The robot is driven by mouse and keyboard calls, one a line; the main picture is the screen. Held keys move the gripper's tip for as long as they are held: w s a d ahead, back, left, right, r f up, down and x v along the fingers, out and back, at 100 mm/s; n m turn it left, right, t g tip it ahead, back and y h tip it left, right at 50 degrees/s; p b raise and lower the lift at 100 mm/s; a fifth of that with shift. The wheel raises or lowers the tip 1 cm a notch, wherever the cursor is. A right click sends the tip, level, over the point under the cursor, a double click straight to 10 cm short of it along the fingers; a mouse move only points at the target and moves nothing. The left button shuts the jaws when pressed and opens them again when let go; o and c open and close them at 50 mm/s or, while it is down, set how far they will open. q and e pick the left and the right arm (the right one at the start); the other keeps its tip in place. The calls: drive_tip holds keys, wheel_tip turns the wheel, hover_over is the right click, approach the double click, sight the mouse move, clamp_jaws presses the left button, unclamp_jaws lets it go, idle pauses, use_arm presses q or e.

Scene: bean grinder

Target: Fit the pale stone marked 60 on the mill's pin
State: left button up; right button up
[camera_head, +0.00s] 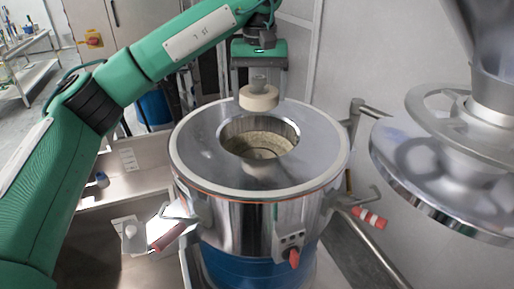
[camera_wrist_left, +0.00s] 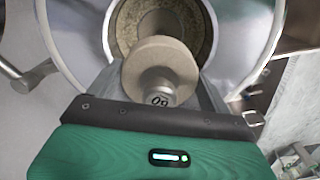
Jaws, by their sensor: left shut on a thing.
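The pale stone marked 60 (camera_head: 259,99) is a round disc with a knob on top. My left gripper (camera_head: 259,80) is shut on its knob and holds it in the air above the back rim of the mill (camera_head: 195,140). In the left wrist view the stone (camera_wrist_left: 160,62) shows with the marking on its knob, between the fingers of my left gripper (camera_wrist_left: 160,90). Below it is the mill's opening, with a pale ring-shaped stone (camera_head: 258,143) inside. The pin is not clearly visible in either view. My right gripper is not in view.
A large metal hopper lid (camera_head: 440,170) hangs at the right, close to the mill. Red-handled clamps (camera_head: 370,217) stick out from the mill's sides. A metal sink counter (camera_head: 125,185) lies left of the mill.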

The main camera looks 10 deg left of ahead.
use_arm(q)
drive_tip(key=p, duration=0.3)
hover_over(258, 154)
wheel_tip(258, 154, down, 12)
drive_tip(key=shift+w+r, duration=0.15)
drive_tip(key=shift+r, duration=0.05)
drive_tip(key=shift+f, duration=0.35)
drive_tip(key=shift+f+p, duration=0.35)
drive_tip(key=shift+f, duration=0.2)
wheel_tip(258, 154, down, 2)
drive_tip(key=shift+f+p, duration=0.1)
drive_tip(key=shift+p, duration=0.4)
drive_tip(key=shift+f, duration=0.45)
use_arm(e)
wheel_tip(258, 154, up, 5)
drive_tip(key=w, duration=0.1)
use_arm(q)
drive_tip(key=o, duration=1.3)
wheel_tip(258, 154, up, 12)
drive_tip(key=b, duration=0.4)
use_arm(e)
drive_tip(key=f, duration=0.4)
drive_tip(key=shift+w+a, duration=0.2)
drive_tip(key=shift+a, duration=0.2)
